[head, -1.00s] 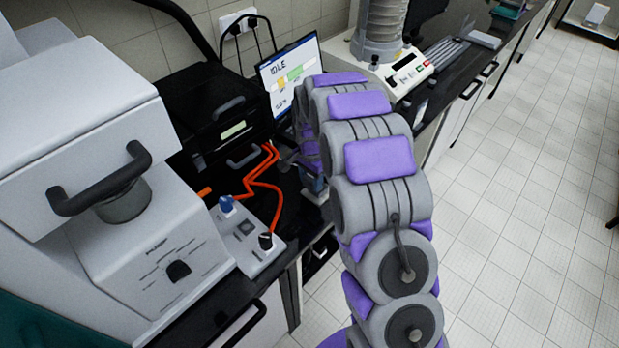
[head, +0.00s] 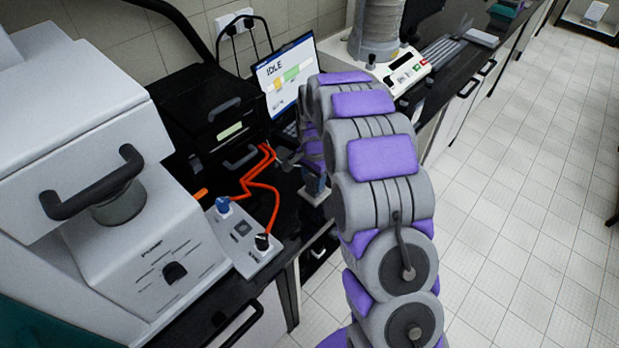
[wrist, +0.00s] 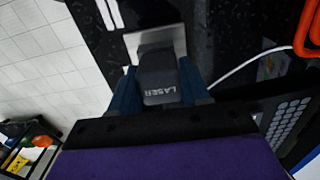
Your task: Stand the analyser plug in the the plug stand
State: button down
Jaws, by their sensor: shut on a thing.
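My gripper (wrist: 158,82) is shut on a dark plug (wrist: 160,92) marked LASER, which sits between its two blue fingers in the wrist view. A pale metal block or plate (wrist: 152,38), perhaps the plug stand, shows just beyond the plug. I cannot tell whether the plug touches it or is inside it. In the head view my gripper (head: 313,183) is low over the black bench, right of the orange cables, and my arm partly hides it. The plug cannot be made out clearly there.
A power strip (head: 243,238) holds a blue plug (head: 223,205) and a black plug (head: 262,242) with orange cables (head: 258,182). A laptop (head: 288,72) reading IDLE stands behind my gripper, beside a black machine (head: 205,110). A white cable (wrist: 245,65) runs right of my gripper.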

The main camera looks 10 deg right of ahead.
jog(key=shift+d, duration=0.55)
jog(key=shift+a, duration=0.5)
jog(key=shift+d+f, duration=0.1)
jog(key=shift+d+f, duration=0.25)
jog(key=shift+f, duration=0.1)
jog(key=shift+c, duration=2.3)
grip_release()
jog(key=shift+a, duration=0.2)
notch_tip(320, 180, up, 17)
jog(key=p, duration=0.2)
jog(key=shift+r, duration=0.2)
